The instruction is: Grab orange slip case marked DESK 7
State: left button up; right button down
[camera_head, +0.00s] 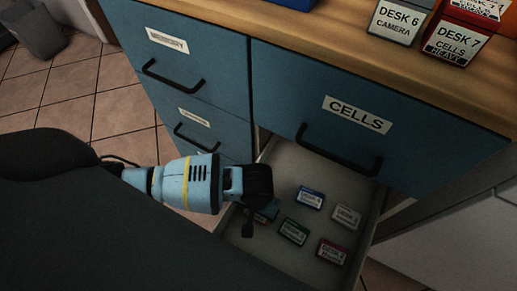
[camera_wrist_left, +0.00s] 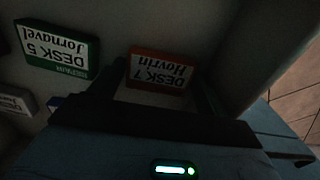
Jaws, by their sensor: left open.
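The orange slip case (camera_wrist_left: 160,70), marked DESK 7 Hovrin, lies on the drawer floor in the left wrist view, upside down in the picture. My left gripper (camera_wrist_left: 157,88) is open, with a finger near each side of the case; I cannot tell whether they touch it. In the head view my left gripper (camera_head: 248,222) reaches down into the open CELLS drawer (camera_head: 372,222) at its left side, and I cannot make out the orange case there. My right gripper is not in view.
A green case (camera_wrist_left: 58,48) marked DESK 5 lies beside the orange one. Blue (camera_head: 310,198), grey (camera_head: 346,217) and red (camera_head: 332,252) cases lie further right in the drawer. DESK 6 (camera_head: 398,22) and DESK 7 (camera_head: 455,42) boxes stand on the wooden counter (camera_head: 300,30).

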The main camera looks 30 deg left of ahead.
pick_arm(q)
jog(key=c, duration=0.6)
jog(key=shift+r, duration=0.1)
